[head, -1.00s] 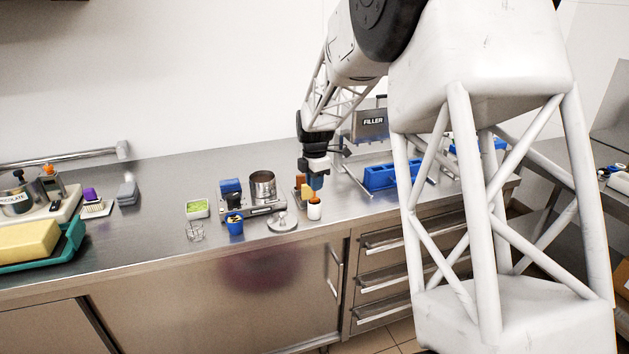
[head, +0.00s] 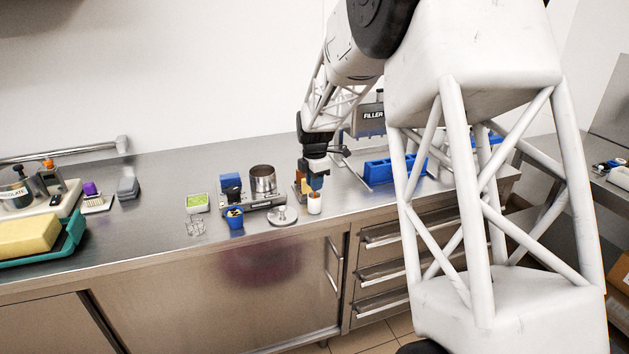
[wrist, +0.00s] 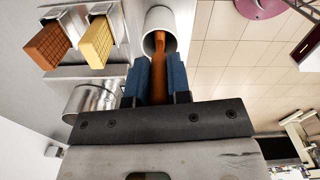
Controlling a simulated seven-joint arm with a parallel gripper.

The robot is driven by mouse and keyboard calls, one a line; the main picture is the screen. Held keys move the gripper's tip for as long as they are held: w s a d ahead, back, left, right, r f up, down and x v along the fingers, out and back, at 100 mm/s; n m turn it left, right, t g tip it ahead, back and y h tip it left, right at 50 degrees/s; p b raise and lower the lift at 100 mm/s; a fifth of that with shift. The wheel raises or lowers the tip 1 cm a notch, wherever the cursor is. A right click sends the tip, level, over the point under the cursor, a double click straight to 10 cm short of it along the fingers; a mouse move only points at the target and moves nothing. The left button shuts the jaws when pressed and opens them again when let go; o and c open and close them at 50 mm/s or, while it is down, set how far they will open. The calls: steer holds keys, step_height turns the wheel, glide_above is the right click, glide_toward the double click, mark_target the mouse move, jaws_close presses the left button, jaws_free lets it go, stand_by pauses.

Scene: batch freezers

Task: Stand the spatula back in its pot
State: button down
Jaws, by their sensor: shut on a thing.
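The spatula (wrist: 159,62) is a brown-orange stick held between the blue fingers of my gripper (wrist: 158,82). My gripper (head: 314,182) is shut on it, just above the pot at the counter's front edge. The pot is a small white cylinder (head: 314,206), upright and open at the top; it also shows in the wrist view (wrist: 151,16). In the wrist view the spatula's far end overlaps the pot's mouth and looks to be inside it. How deep it reaches, and whether it touches the bottom, is hidden.
An orange block (wrist: 48,46) and a yellow block (wrist: 96,43) sit in holders beside the pot. A metal cylinder (head: 263,180), a blue cup (head: 235,222) and a round metal lid (head: 282,216) stand to the left. A blue rack (head: 378,172) is to the right.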

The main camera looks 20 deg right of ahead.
stand_by(0.3)
steer(key=c, duration=0.5)
jaws_free()
steer(key=shift+r, duration=0.1)
steer(key=shift+r, duration=3.35)
